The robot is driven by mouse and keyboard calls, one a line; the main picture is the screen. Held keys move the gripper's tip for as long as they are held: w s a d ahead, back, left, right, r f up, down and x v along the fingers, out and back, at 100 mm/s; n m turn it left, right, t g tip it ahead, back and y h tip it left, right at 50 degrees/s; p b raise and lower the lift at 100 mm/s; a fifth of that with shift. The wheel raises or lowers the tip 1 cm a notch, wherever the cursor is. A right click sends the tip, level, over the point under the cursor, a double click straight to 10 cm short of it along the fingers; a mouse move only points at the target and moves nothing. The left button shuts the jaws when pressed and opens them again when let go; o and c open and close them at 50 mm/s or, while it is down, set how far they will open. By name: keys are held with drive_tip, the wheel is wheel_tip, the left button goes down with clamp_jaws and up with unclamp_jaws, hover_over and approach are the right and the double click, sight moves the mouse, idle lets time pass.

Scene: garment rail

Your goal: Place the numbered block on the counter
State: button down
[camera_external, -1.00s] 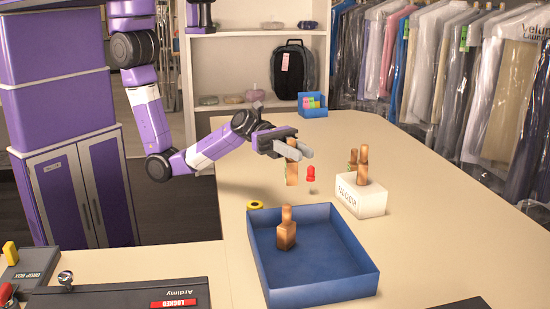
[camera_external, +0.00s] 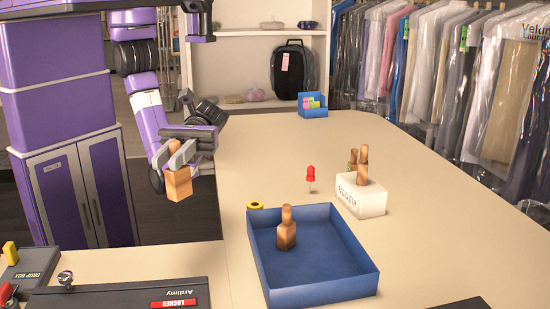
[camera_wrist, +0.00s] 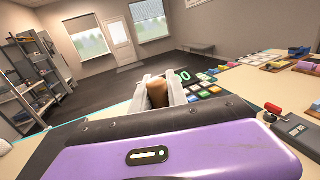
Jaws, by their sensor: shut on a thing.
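My gripper (camera_external: 178,152) is shut on a brown wooden block (camera_external: 178,184), holding it in the air at the left, off the counter's edge and over the dark floor. The block is wider at its lower end. The held block (camera_wrist: 157,92) also shows between the fingers in the wrist view; no number on it can be read. The cream counter (camera_external: 420,240) runs across the right and front. A similar brown block (camera_external: 286,232) stands upright in the blue tray (camera_external: 335,285) on the counter.
A white box (camera_external: 362,197) holds several brown blocks at the right. A red peg-like item (camera_external: 311,175) and a yellow ring (camera_external: 255,205) are near the tray. A small blue bin (camera_external: 313,113) stands at the back. Bagged garments line the right. The counter's middle right is bare.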

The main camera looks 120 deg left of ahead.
wheel_tip(320, 180, down, 20)
drive_tip(key=shift+b, duration=1.15)
drive_tip(key=shift+f, duration=0.1)
drive_tip(key=shift+f, duration=0.1)
drive_tip(key=c, duration=1.3)
unclamp_jaws()
drive_tip(key=shift+r, duration=0.25)
drive_tip(key=b+v, duration=0.1)
drive_tip(key=v, duration=1.1)
